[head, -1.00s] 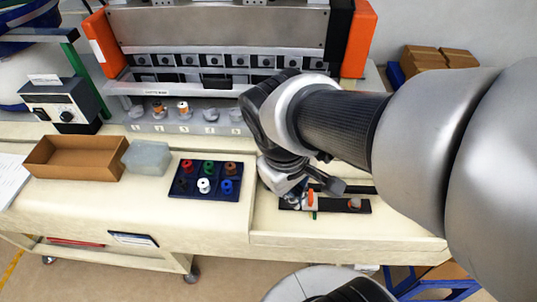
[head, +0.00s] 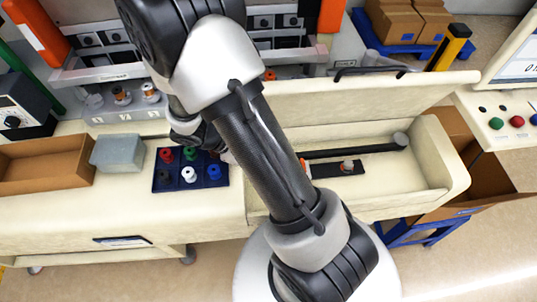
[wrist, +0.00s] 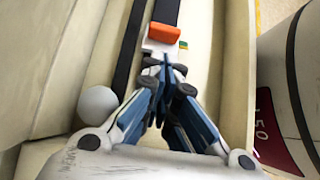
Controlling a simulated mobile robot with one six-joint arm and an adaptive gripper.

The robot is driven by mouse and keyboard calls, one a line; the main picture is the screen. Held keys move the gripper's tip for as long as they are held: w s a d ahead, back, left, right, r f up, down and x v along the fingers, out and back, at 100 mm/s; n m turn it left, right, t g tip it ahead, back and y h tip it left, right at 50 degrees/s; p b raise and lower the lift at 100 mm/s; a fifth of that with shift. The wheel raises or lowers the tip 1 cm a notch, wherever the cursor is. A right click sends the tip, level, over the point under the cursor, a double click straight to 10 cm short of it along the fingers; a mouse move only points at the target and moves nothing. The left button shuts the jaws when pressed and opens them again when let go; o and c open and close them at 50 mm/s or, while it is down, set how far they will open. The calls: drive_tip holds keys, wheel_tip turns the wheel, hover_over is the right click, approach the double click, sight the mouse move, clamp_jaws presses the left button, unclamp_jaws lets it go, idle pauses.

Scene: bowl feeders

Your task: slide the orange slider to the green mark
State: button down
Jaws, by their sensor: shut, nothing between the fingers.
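The orange slider (wrist: 165,33) sits on a white piece (wrist: 158,48) on the dark track (wrist: 167,9) in the wrist view. The small green mark (wrist: 183,44) shows right beside the slider's lower right corner. My gripper (wrist: 166,62) is shut and empty, its fingertips just on the near side of the slider. I cannot tell whether they touch the white piece. In the head view only an edge of the slider (head: 303,163) shows past my arm. The track (head: 329,169) runs right from there; my gripper and the green mark are hidden.
A black rod (head: 365,150) with a grey end lies behind the track, inside a cream tray with a raised rim (head: 452,170). Left are a blue spool board (head: 176,185), a grey box (head: 117,153) and a brown bin (head: 45,165). The tray's right part is clear.

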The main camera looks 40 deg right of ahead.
drive_tip(key=b+x, duration=0.2)
drive_tip(key=x, duration=0.4)
drive_tip(key=shift+f, duration=0.2)
drive_tip(key=shift+s+d+f, duration=0.2)
drive_tip(key=shift+d+f, duration=0.2)
drive_tip(key=shift+d, duration=0.05)
